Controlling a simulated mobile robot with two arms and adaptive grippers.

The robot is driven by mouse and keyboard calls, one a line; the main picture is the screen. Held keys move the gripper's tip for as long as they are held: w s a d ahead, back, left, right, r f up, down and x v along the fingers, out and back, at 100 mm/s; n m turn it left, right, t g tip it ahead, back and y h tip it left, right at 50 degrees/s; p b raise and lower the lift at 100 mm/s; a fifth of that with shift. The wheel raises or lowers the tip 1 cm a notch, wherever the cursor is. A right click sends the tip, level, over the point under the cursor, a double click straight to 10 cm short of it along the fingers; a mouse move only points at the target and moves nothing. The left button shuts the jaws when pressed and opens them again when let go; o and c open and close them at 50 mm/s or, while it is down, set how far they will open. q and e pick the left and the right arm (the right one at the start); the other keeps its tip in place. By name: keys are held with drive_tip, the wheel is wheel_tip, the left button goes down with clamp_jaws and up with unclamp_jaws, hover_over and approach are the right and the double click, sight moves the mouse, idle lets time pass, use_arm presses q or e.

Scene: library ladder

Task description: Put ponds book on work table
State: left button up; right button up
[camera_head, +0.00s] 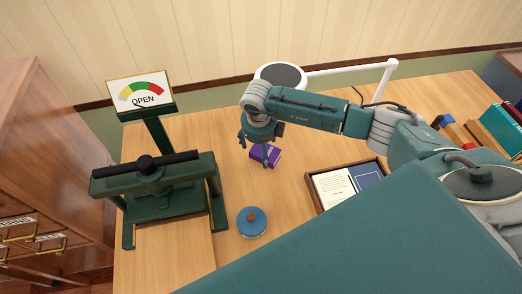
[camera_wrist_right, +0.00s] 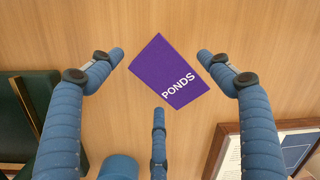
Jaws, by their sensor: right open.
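The purple ponds book (camera_head: 266,155) lies on the wooden work table (camera_head: 190,256) in the head view. In the right wrist view the ponds book (camera_wrist_right: 166,72), with white "PONDS" lettering, shows between my spread fingers. My right gripper (camera_head: 258,141) is above the book in the head view, pointing down. In the right wrist view my right gripper (camera_wrist_right: 160,62) is open, with a finger on each side of the book and a third finger below it. No contact with the book can be made out. My left gripper is in neither view.
A green press (camera_head: 160,185) with an "OPEN" gauge sign (camera_head: 140,92) stands left of the book. A blue round pot (camera_head: 251,222) stands in front. A framed tray (camera_head: 346,187) lies to the right. A white lamp (camera_head: 350,68) and a book crate (camera_head: 495,130) are further back.

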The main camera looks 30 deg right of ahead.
sight(260, 157)
wheel_tip(260, 157, up, 10)
drive_tip(key=s+a+b, duration=0.1)
drive_tip(key=b, duration=0.1)
drive_tip(key=shift+s, duration=0.15)
drive_tip(key=shift+s, duration=0.1)
